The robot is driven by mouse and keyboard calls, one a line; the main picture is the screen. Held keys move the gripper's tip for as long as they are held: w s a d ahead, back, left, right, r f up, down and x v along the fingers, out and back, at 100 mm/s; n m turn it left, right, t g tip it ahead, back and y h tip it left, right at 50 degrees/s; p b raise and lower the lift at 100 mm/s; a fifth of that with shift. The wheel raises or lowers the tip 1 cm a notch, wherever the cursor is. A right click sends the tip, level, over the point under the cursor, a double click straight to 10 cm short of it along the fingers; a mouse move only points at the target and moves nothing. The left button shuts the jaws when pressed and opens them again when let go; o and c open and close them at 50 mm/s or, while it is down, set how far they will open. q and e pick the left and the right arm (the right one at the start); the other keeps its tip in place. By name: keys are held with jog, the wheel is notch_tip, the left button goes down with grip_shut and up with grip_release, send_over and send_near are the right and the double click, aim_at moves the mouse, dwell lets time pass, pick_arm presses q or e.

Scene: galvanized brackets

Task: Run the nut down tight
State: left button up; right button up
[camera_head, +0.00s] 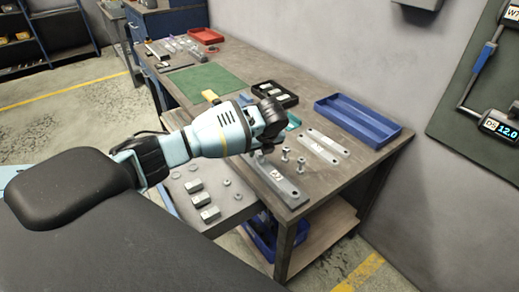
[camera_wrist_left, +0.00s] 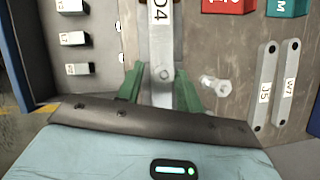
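A long grey bracket (camera_head: 278,184) with a white label lies at the near edge of the bench. In the left wrist view this bracket (camera_wrist_left: 162,50) runs up between my fingers. A small round piece (camera_wrist_left: 165,74) shows on it; I cannot tell whether it is a nut, bolt end or hole. My left gripper (camera_head: 262,152) is over the bracket's far end. In the wrist view the green fingers (camera_wrist_left: 160,92) stand apart, one on each side of the bracket. A loose bolt (camera_wrist_left: 216,86) is to their right. My right gripper is not in view.
Two upright bolts (camera_head: 301,164) and two flat labelled bars (camera_head: 328,141) are right of the gripper. A blue tray (camera_head: 357,119) and a black tray (camera_head: 276,92) stand behind. Several grey blocks (camera_head: 201,199) lie on the lower shelf at left.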

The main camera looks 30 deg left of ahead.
pick_arm(q)
jog(key=n, duration=0.2)
jog(key=n+g, duration=0.1)
jog(key=n, duration=0.1)
jog(key=shift+g+y, duration=0.3)
jog(key=shift+y, duration=0.1)
jog(key=n+g, duration=0.1)
jog(key=n, duration=0.3)
jog(key=shift+n+g, duration=0.3)
jog(key=shift+g, duration=0.1)
jog(key=shift+c, duration=0.4)
jog(key=shift+s+f, duration=0.1)
grip_shut()
